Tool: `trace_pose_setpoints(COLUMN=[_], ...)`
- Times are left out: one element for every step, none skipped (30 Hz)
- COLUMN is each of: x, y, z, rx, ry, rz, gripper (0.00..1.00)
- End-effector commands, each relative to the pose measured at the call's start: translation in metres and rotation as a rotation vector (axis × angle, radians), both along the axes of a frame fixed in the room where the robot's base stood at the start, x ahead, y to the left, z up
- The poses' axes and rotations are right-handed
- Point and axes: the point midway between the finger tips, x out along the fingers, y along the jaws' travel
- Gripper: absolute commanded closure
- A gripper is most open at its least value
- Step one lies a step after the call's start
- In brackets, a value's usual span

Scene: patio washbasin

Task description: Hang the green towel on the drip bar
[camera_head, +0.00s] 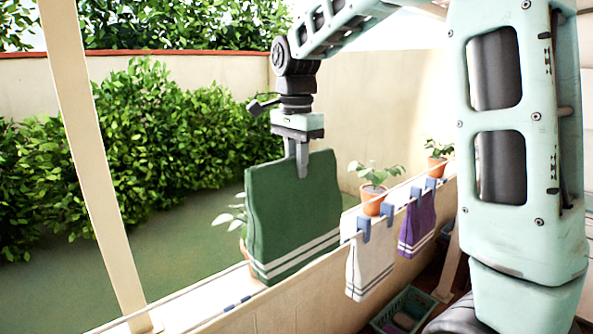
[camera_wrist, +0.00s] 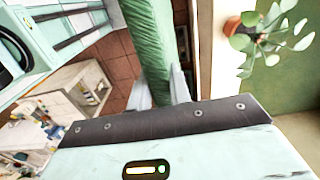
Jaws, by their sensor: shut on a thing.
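My gripper (camera_head: 302,172) is shut on the top edge of the green towel (camera_head: 290,215), which hangs upright with two pale stripes near its bottom. In the wrist view the green towel (camera_wrist: 150,40) runs away from between the fingertips (camera_wrist: 160,92). The drip bar (camera_head: 342,240) is a thin pale rod along the low wall. The green towel covers part of the bar's line, and I cannot tell whether they touch. Blue clips (camera_head: 238,303) show on the bar at lower left.
A white towel (camera_head: 368,265) and a purple towel (camera_head: 417,225) hang from blue clips to the right. Potted plants (camera_head: 372,198) stand along the wall, one partly behind the green towel. A green crate (camera_head: 408,306) sits below. A pale post (camera_head: 90,150) rises at left.

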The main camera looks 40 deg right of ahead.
Motion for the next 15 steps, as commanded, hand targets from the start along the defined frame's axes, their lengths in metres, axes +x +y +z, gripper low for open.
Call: trace_pose_setpoints(x=[0.000,0.000,0.000,0.000,0.000,0.000,-0.002,-0.004,-0.008,-0.012,-0.016,-0.022,-0.027,-0.032,-0.038], y=[0.000,0.000,0.000,0.000,0.000,0.000,0.000,0.000,0.000,-0.001,-0.001,-0.001,-0.001,-0.001,-0.002], z=[0.000,0.000,0.000,0.000,0.000,0.000,0.000,0.000,0.000,0.000,0.000,0.000,0.000,0.000,0.001], rx=[0.000,0.000,0.000,0.000,0.000,0.000,0.000,0.000,-0.001,-0.001,-0.001,-0.001,-0.001,0.000,-0.001], ry=[-0.001,-0.001,-0.001,-0.001,-0.001,-0.001,-0.001,-0.001,-0.002,-0.003,-0.003,-0.004,-0.004,-0.003,-0.004], rz=[0.000,0.000,0.000,0.000,0.000,0.000,0.000,0.000,0.000,-0.001,-0.001,-0.001,0.000,0.000,0.000], gripper=[1.00,1.00,1.00,1.00,1.00,1.00,1.00,1.00,1.00,1.00,1.00,1.00,1.00,1.00,1.00])
